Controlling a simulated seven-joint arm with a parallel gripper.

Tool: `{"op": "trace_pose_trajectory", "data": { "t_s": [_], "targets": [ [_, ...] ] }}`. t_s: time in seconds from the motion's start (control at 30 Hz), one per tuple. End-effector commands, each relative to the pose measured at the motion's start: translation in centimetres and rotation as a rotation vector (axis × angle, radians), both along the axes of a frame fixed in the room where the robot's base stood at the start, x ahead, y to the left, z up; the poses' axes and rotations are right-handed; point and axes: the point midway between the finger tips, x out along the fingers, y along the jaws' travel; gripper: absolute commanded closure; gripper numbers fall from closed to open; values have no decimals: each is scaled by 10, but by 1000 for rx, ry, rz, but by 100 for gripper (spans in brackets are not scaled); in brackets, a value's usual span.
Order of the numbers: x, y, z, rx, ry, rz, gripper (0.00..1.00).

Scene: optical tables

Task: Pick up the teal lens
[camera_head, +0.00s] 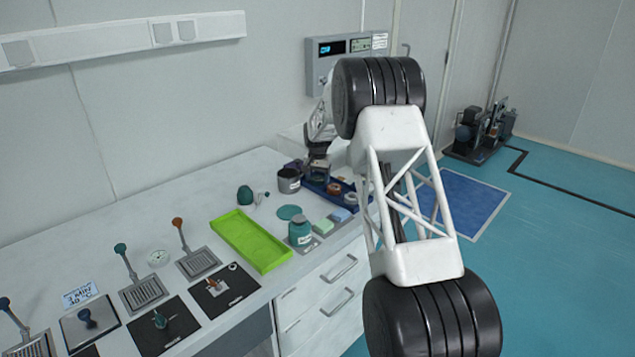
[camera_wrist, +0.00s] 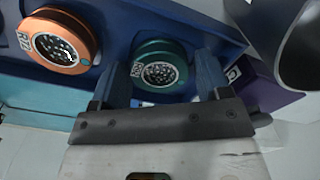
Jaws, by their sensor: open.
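The teal lens (camera_wrist: 160,72) is a round, dark teal ring with a speckled glass face, in the blue tray (camera_wrist: 112,12). My gripper (camera_wrist: 163,75) is open, with one blue-grey finger on each side of the lens in the wrist view. Whether the fingers touch it I cannot tell. An orange lens (camera_wrist: 62,40) sits in the tray to the left. In the head view my gripper (camera_head: 318,176) is over the left part of the blue tray (camera_head: 355,206), and it largely hides the teal lens there.
A grey metal cup (camera_head: 289,181) stands just left of the tray. A teal bottle (camera_head: 300,232), a teal disc (camera_head: 289,212) and a lime green tray (camera_head: 240,246) are nearer the front. A purple item (camera_wrist: 262,88) lies right of my fingers in the wrist view.

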Motion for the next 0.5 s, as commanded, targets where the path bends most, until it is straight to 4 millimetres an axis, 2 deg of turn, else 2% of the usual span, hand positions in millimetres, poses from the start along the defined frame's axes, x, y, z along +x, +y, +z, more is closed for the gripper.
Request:
{"op": "trace_pose_trajectory", "data": {
  "t_s": [0.3, 0.5],
  "targets": [
    [0, 0, 0, 0, 0, 0, 31],
    [0, 0, 0, 0, 0, 0, 62]
  ]
}}
